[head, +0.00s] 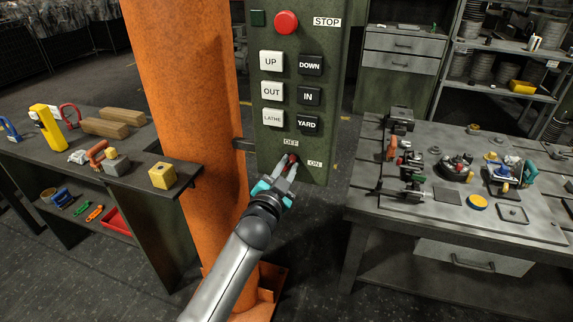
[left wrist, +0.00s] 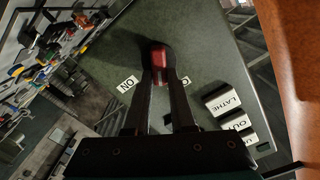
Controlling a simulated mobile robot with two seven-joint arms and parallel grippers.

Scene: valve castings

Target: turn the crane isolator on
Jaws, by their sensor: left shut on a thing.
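The crane isolator is a small red knob (head: 292,158) low on the green control panel (head: 264,147). The OFF label (head: 291,142) is above it and the ON label (head: 315,163) is to its right. My left gripper (head: 288,166) reaches up from below, its two fingers shut on the knob. In the left wrist view the red knob (left wrist: 158,58) shows between the fingertips (left wrist: 160,76). The ON label (left wrist: 127,84) is clear there; the OFF label is partly hidden behind a finger. I cannot tell which label the knob points to. My right gripper is not in view.
Above are a red STOP button (head: 286,22) and white and black push buttons, with YARD (head: 307,124) nearest the gripper. An orange column (head: 190,110) stands left of the panel. Cluttered workbenches stand at left and right (head: 375,210).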

